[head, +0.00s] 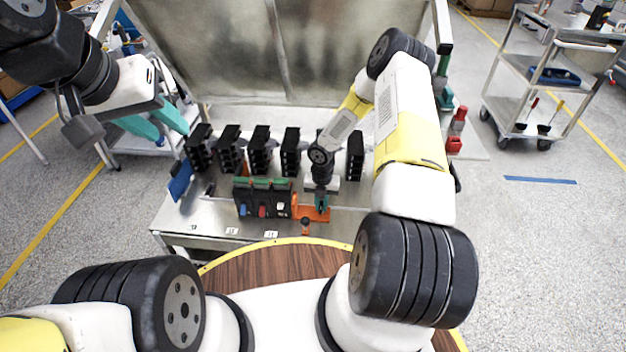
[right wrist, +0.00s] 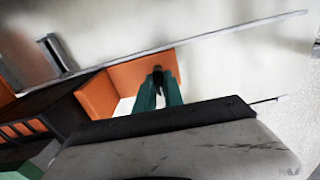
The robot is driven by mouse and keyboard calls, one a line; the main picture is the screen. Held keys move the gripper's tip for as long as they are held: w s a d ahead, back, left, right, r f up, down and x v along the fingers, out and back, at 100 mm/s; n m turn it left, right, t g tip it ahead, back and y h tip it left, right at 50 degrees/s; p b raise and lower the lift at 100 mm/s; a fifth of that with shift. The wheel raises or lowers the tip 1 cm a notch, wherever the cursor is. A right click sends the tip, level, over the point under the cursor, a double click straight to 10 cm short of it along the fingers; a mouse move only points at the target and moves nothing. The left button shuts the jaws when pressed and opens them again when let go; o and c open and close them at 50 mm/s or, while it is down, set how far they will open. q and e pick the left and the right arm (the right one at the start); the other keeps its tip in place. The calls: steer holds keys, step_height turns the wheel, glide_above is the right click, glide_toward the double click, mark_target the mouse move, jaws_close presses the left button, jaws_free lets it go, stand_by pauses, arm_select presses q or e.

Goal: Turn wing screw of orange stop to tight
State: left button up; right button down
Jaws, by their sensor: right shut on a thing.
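The orange stop (head: 312,213) sits on the bench at the right end of the row of breakers; it also shows in the right wrist view (right wrist: 100,97). My right gripper (head: 321,201) points down over the stop. In the right wrist view its green fingers (right wrist: 158,88) are closed around a small dark piece, the wing screw (right wrist: 158,74), at the stop. The fingers hide most of the screw, so I cannot tell how far it is turned.
Black breakers with green tops (head: 262,184) stand directly left of the stop. Several black modules (head: 260,150) stand in a row behind. A rail (head: 350,208) runs right from the stop. Red items (head: 456,130) stand at the bench's right edge. A cart (head: 545,80) is farther right.

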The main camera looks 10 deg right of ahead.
steer(key=m, duration=0.4)
steer(key=shift+m, duration=0.3)
steer(key=m, duration=1.3)
steer(key=shift+m, duration=0.3)
steer(key=m, duration=1.3)
steer(key=shift+m, duration=2.1)
steer(key=shift+w, duration=0.1)
